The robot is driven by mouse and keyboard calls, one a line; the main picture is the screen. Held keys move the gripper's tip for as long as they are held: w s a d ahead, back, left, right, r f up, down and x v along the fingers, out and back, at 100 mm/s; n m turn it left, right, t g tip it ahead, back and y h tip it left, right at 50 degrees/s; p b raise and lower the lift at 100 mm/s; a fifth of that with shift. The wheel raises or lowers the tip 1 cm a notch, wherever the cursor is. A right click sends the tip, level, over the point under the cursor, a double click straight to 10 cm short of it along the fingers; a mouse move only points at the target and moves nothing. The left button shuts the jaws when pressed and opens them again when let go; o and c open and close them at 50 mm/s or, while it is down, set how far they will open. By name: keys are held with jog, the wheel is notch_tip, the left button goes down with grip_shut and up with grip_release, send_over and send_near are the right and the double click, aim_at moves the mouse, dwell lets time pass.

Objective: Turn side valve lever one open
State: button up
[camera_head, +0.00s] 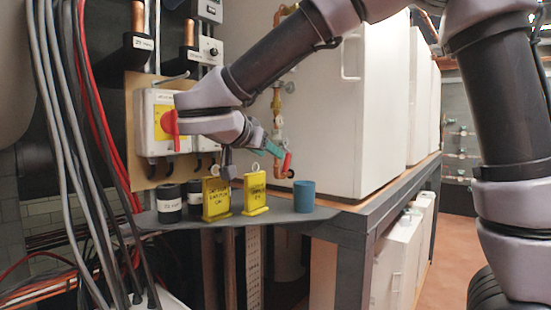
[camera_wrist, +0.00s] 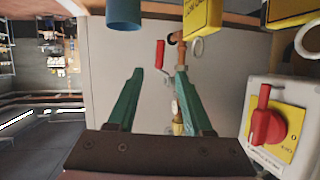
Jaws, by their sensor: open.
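A red valve lever (camera_head: 287,163) sits on the lower end of a copper and brass pipe beside the white cabinet. In the wrist view the red lever (camera_wrist: 160,54) shows just ahead of my gripper (camera_wrist: 159,71), near the tip line and between the two teal fingers. The fingers stand apart with nothing held between them. In the head view my gripper (camera_head: 272,149) is close to the lever, partly hidden by my wrist. I cannot tell if a finger touches the lever. A brass fitting (camera_wrist: 178,120) shows between the fingers, farther back.
Yellow tags (camera_head: 216,199) and a blue cylinder (camera_head: 304,196) stand on the shelf below. A switch box with a red rotary knob (camera_wrist: 267,125) is right of the fingers in the wrist view. Grey and red cables (camera_head: 85,130) hang at left. A white cabinet (camera_head: 370,110) is behind.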

aim_at(285, 163)
jog(key=shift+s+a+r, duration=0.2)
jog(key=shift+s+a, duration=0.05)
jog(key=shift+s, duration=0.3)
jog(key=c, duration=0.6)
jog(key=shift+s+n, duration=0.1)
jog(key=shift+n, duration=0.3)
grip_shut()
jog(key=s+a+r+n, duration=0.2)
jog(key=s+n, duration=0.2)
jog(key=n, duration=1.3)
jog(key=x, duration=1.4)
jog(key=shift+w+f, duration=0.1)
jog(key=shift+f, duration=0.1)
